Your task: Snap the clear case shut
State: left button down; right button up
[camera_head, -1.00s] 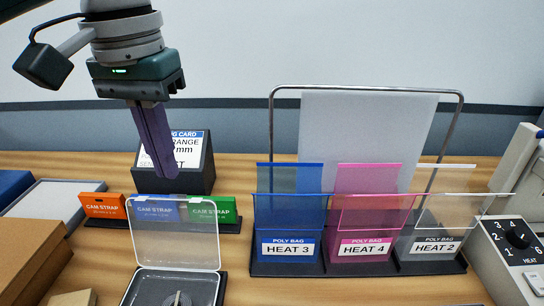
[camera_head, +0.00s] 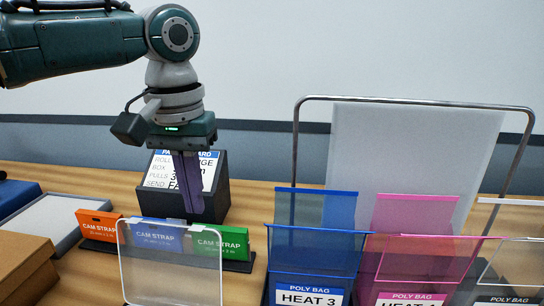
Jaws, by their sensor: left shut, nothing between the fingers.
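The clear case shows only by its raised lid (camera_head: 170,266), a see-through panel with a pale rim standing upright at the bottom left of centre. Its base is cut off below the picture. Through the lid I see parts of the blue and green cam strap boxes. My left gripper (camera_head: 190,210) points down with its purple fingers shut and empty. It is above and behind the lid, in front of the dark card stand. My right gripper is out of view.
Orange (camera_head: 97,226), blue (camera_head: 150,233) and green (camera_head: 232,243) cam strap boxes stand in a dark rack behind the lid. A card stand (camera_head: 215,185) is behind them. Poly bag holders (camera_head: 312,285) and a metal frame (camera_head: 297,150) fill the right. Brown boxes (camera_head: 25,265) lie left.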

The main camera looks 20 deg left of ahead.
pick_arm(q)
jog(key=shift+s+d+r+p, duration=0.15)
jog(key=shift+s+r+p, duration=0.15)
jog(key=shift+s, duration=0.45)
jog(key=shift+s+d+r+p, duration=0.15)
jog(key=shift+s+r+p, duration=0.15)
jog(key=shift+s, duration=0.45)
